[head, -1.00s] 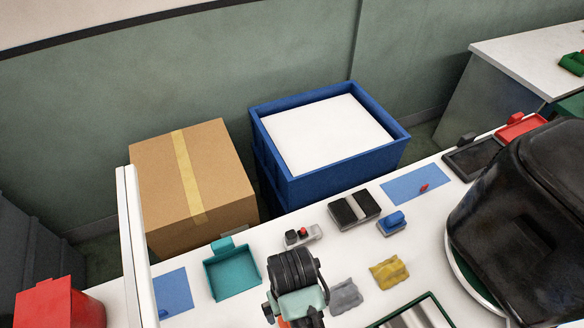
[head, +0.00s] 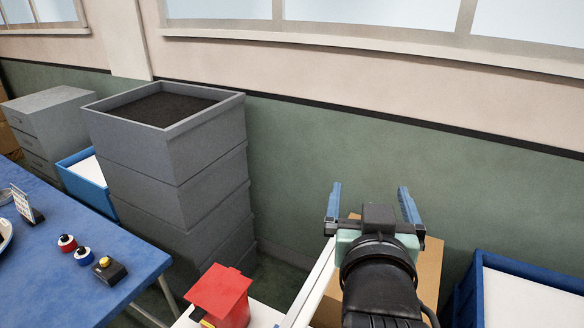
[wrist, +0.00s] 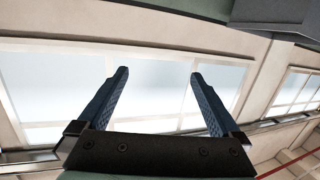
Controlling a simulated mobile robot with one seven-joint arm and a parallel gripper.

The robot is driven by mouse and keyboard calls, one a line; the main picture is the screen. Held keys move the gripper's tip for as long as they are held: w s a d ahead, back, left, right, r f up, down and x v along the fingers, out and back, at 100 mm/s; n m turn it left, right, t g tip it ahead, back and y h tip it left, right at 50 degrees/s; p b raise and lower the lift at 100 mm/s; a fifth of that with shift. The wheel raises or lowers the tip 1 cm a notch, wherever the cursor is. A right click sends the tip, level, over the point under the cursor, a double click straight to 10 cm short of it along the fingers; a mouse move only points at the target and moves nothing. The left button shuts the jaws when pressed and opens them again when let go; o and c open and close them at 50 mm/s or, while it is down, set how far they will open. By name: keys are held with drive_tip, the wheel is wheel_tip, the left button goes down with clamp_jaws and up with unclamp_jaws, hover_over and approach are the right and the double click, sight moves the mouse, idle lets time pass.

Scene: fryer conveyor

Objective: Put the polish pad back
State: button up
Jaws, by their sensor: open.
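My gripper (head: 372,196) is raised in front of the green wall in the head view, above the cardboard box. Its two blue fingers are spread apart. In the wrist view my gripper (wrist: 158,85) is open with nothing between the fingers, and it faces the windows. I cannot make out a polish pad in either current view.
A red box (head: 222,295) stands on the white table's end. A stack of grey crates (head: 175,150) stands left of centre. A blue table (head: 60,250) with several buttons is at the left. A cardboard box (head: 430,275) and a blue bin (head: 480,268) are at the right.

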drive_tip(key=s+a+r+t+y, duration=0.1)
drive_tip(key=s+a+r+t, duration=0.3)
drive_tip(key=r, duration=0.5)
drive_tip(key=s+a+r+n+t+y, duration=0.1)
drive_tip(key=s+a+r+t, duration=0.2)
drive_tip(key=r, duration=0.7)
drive_tip(key=s+a+r+n+t+y, duration=0.1)
drive_tip(key=s+a+r+t, duration=0.3)
drive_tip(key=r, duration=0.5)
drive_tip(key=shift+s+a+r+t+y, duration=0.35)
drive_tip(key=shift+a+y, duration=0.25)
drive_tip(key=shift+a, duration=0.6)
